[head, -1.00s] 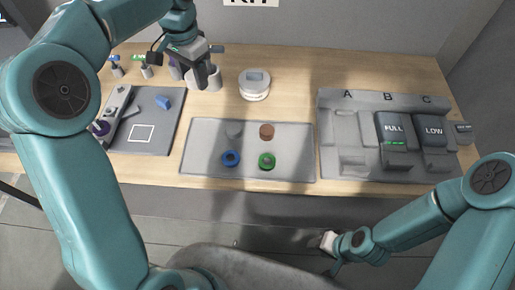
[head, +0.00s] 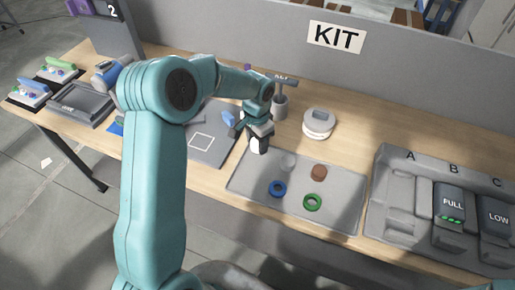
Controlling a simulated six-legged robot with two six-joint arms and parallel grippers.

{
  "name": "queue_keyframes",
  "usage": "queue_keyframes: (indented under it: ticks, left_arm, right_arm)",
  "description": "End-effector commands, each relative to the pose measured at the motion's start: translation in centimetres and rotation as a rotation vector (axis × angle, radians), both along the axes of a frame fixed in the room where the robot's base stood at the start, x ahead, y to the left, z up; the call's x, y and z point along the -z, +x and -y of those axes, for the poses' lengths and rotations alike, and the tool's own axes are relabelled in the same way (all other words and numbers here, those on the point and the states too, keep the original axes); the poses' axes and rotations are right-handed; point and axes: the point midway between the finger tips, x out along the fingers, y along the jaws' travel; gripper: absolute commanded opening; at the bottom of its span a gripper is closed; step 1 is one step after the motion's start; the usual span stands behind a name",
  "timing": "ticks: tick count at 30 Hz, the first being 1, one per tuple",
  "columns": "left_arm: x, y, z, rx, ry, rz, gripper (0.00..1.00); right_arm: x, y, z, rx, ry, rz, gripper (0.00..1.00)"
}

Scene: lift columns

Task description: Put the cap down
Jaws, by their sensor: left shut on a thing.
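My left gripper (head: 258,142) is shut on a small whitish thing (head: 258,148), which looks like the cap; the fingers hide part of it. It hangs by the upper left corner of the grey tray (head: 240,186); its exact height above the surface is hard to tell. In the tray lie a pale grey round piece (head: 289,161), a brown round piece (head: 318,171), a blue ring (head: 278,188) and a green ring (head: 312,202). My right gripper is not in view.
A white round device (head: 319,123) and a grey cup (head: 280,105) stand behind the tray. A grey mat with a white square (head: 201,143) is to the left. A docking block with slots A, B and C (head: 400,213) is to the right. The tray's right strip is bare.

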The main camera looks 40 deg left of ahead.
Motion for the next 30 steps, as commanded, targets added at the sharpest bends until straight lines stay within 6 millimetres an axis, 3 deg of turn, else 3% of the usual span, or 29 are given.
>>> queue_keyframes:
  ticks: [9, 20, 21, 22, 30]
  left_arm:
    - [4.2, -0.1, 0.0, 0.0, 0.0, -0.002, 0.13]
    - [4.8, 0.0, 0.0, 0.0, 0.0, -0.001, 0.13]
    - [4.7, 0.0, 0.0, 0.0, 0.0, -0.001, 0.53]
    - [4.6, 0.0, 0.0, 0.0, 0.0, -0.001, 0.6]
    - [4.5, 0.0, 0.0, 0.0, 0.0, -0.001, 0.6]
  right_arm:
    - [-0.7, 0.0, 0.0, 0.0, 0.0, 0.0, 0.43]
    - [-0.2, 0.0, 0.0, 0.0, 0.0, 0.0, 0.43]
    - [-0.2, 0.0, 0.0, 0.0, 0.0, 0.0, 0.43]
    - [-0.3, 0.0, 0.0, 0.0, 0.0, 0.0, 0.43]
    - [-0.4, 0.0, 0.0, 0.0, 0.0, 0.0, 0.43]
